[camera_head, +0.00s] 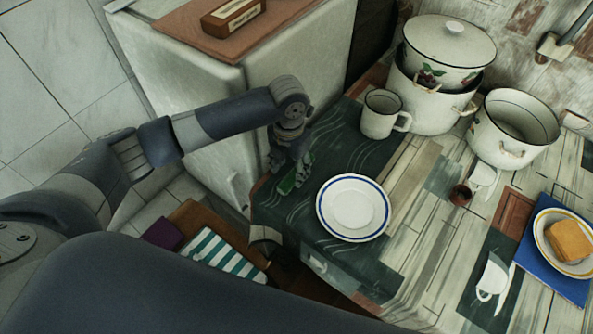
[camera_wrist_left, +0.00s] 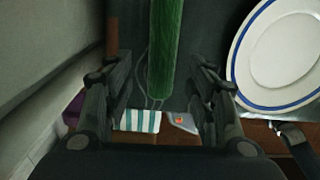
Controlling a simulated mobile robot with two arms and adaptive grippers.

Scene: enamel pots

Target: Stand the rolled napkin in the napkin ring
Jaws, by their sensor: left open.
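A small dark red-brown round piece (camera_head: 461,195), perhaps the napkin ring, stands on the table to the right. My right gripper is not in view.
A blue-rimmed white plate (camera_head: 352,207) lies close right of my gripper. A mug (camera_head: 381,115), stacked pots (camera_head: 432,104) and another pot (camera_head: 513,130) stand behind. A cabinet (camera_head: 190,85) stands left.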

